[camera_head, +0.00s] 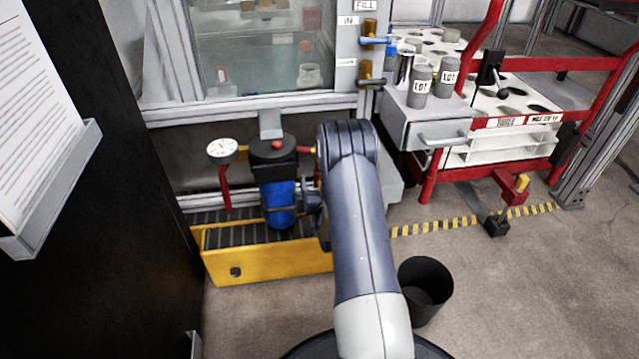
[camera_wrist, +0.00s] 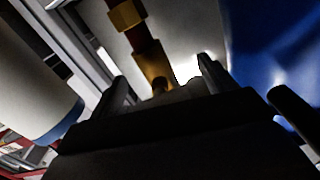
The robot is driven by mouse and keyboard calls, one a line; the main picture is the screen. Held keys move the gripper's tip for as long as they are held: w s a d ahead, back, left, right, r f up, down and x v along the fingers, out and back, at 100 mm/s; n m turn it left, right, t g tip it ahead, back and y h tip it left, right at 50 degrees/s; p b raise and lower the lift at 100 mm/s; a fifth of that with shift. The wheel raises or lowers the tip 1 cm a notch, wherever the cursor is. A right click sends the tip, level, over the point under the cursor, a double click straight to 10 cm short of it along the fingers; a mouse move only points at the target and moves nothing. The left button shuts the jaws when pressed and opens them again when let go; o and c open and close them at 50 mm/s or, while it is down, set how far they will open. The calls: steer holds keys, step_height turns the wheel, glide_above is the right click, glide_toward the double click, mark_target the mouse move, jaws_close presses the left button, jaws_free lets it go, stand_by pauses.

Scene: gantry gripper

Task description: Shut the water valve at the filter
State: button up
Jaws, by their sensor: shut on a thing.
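The filter has a blue housing (camera_head: 280,200) under a black head, with a gauge (camera_head: 222,150) and a red lever hanging at its left. In the wrist view the blue housing (camera_wrist: 280,50) is at the right, and a brass and dark red pipe with the water valve (camera_wrist: 152,62) comes down between my fingers. My gripper (camera_wrist: 162,85) is shut on the valve's handle, which is mostly hidden in shadow. In the head view my arm covers most of the grip.
A yellow tray (camera_head: 265,265) with a dark grate is below the filter. A black bin (camera_head: 425,285) stands on the floor to the right. A red cart (camera_head: 490,64) with labelled cups is at the right. A dark panel (camera_head: 120,200) stands close at the left.

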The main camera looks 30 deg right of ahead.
steer(key=shift+m, duration=0.4)
steer(key=o, duration=0.7)
steer(key=shift+s, duration=0.15)
steer(key=p+v, duration=0.3)
steer(key=v, duration=0.7)
steer(key=shift+s+a, duration=0.1)
steer(key=shift+s, duration=0.2)
steer(key=shift+w, duration=0.1)
